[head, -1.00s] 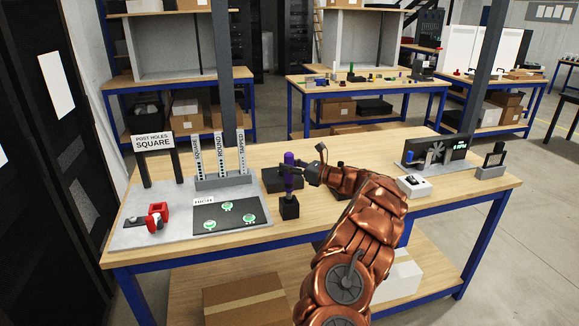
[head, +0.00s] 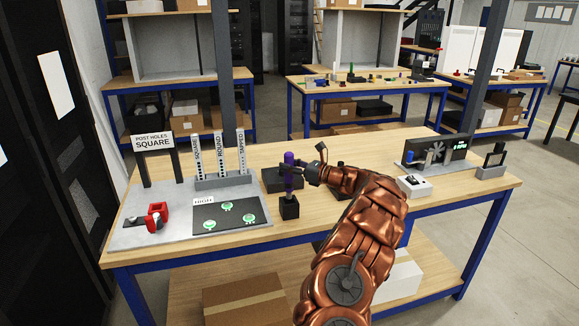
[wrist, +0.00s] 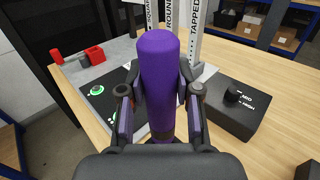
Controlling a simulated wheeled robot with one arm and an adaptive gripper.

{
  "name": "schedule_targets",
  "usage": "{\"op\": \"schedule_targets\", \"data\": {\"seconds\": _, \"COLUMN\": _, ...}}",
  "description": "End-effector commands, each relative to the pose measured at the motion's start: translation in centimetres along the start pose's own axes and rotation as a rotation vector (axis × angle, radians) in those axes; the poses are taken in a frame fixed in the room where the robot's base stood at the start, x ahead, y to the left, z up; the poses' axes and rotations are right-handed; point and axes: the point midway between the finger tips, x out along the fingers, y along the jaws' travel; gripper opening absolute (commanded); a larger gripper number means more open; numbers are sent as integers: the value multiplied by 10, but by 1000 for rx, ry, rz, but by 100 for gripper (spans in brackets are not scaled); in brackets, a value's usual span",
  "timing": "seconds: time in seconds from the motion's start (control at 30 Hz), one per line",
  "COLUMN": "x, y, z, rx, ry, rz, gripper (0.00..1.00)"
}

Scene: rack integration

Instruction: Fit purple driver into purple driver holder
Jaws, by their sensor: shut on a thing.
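The purple driver (head: 289,160) stands upright in my gripper (head: 292,170), whose fingers are shut around its handle. In the wrist view the purple driver (wrist: 160,85) fills the middle, with the fingers of my gripper (wrist: 160,100) on either side. A small black block (head: 289,208), apparently the driver holder, stands on the table directly below the driver. The driver's lower end meets the top of this block in the head view. I cannot tell how deep it sits. The handle hides the block in the wrist view.
A black box (head: 274,180) with a knob lies just behind the driver; the wrist view shows MID and HIGH on it (wrist: 245,110). To the left are a black mat (head: 205,228) with green-ringed pieces, a red clamp (head: 157,216) and a rack of labelled strips (head: 224,181).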

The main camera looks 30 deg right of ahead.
Motion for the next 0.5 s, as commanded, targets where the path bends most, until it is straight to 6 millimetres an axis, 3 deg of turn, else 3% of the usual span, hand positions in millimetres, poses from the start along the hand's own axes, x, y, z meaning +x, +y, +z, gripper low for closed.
{"op": "schedule_targets", "data": {"seconds": 0.5, "x": 0, "y": 0, "z": -5, "rx": 0, "ry": -1, "rz": 0, "gripper": 0}}
